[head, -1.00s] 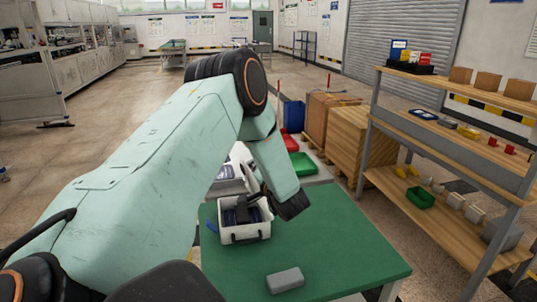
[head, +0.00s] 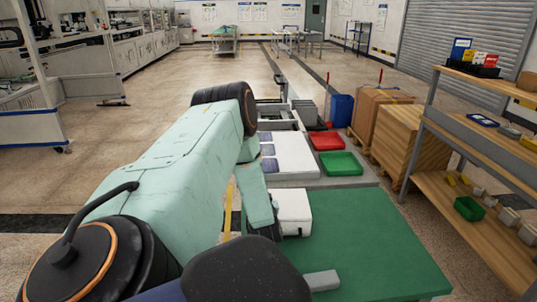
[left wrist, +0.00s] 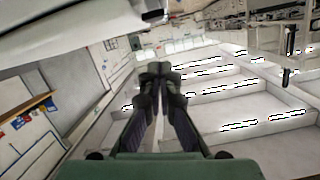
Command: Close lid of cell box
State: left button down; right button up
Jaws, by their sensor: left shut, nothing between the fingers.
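The cell box (head: 294,205) is white and stands on the green table top (head: 365,240) in the head view. Its upper face now shows as a plain white surface, so the lid looks down over the opening; I cannot tell if it is fully seated. The box's left side is hidden behind my left arm. My left gripper (left wrist: 158,85) is shut and empty in the left wrist view. In the head view its dark end is beside the box's left side, mostly hidden; I cannot tell if it touches. My right gripper is not in view.
A grey block (head: 322,280) lies on the table's near part. Behind the table are a white tray with purple items (head: 290,155), a green bin (head: 340,163) and a red bin (head: 327,140). A wooden shelf (head: 470,215) stands at right. The table's right part is clear.

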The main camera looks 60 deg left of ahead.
pick_arm(q)
jog(key=shift+n, duration=0.6)
jog(key=shift+s+a+f+b, duration=0.15)
jog(key=shift+f+b, duration=0.15)
jog(key=shift+f, duration=0.4)
jog(key=shift+s+a+f+b, duration=0.1)
jog(key=shift+s+f+b, duration=0.2)
jog(key=shift+f, duration=0.35)
jog(key=shift+s+a+f+b, duration=0.1)
jog(key=shift+f+b, duration=0.25)
jog(key=shift+f, duration=0.35)
jog(key=shift+d, duration=0.1)
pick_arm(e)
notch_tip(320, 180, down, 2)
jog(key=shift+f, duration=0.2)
pick_arm(q)
jog(key=shift+f, duration=0.1)
jog(key=s+d+r+p, duration=0.4)
jog(key=s+d+r, duration=0.1)
jog(key=d, duration=0.3)
jog(key=shift+d+r, duration=0.2)
jog(key=shift+r, duration=0.7)
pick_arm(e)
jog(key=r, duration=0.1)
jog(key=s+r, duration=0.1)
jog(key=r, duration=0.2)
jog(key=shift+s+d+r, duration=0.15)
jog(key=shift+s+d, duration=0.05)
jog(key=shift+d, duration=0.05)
